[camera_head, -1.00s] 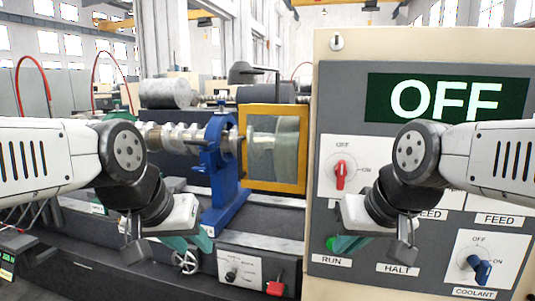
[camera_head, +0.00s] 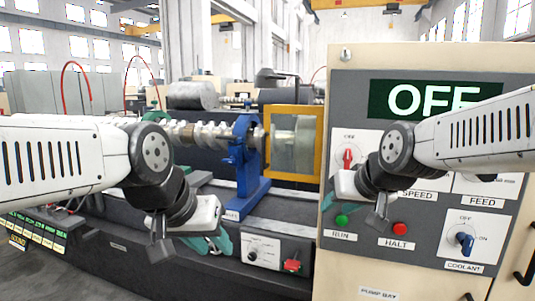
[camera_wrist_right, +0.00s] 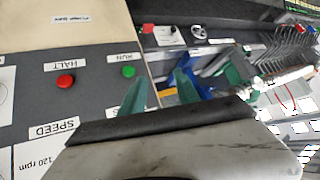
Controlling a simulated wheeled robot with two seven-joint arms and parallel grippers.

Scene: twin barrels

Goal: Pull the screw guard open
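The guard (camera_head: 318,146) is a yellow-framed clear panel over the grey chuck, upright and closed across it, just left of the control panel in the head view. My right gripper (camera_wrist_right: 162,80) is open and empty in the right wrist view, its two teal fingers apart. In the head view, the right gripper (camera_head: 328,200) is at the control panel's left edge, below the guard and apart from it. My left gripper (camera_head: 212,243) is open and empty in front of the lathe bed, lower left of the guard. Its fingertips are partly hidden.
The control panel (camera_head: 440,185) reads OFF. It carries a red selector (camera_head: 348,157), green RUN button (camera_head: 341,221), red HALT button (camera_head: 400,229) and blue coolant knob (camera_head: 466,240). A blue rest (camera_head: 247,165) holds the shaft left of the guard. A red knob (camera_head: 292,266) sits below.

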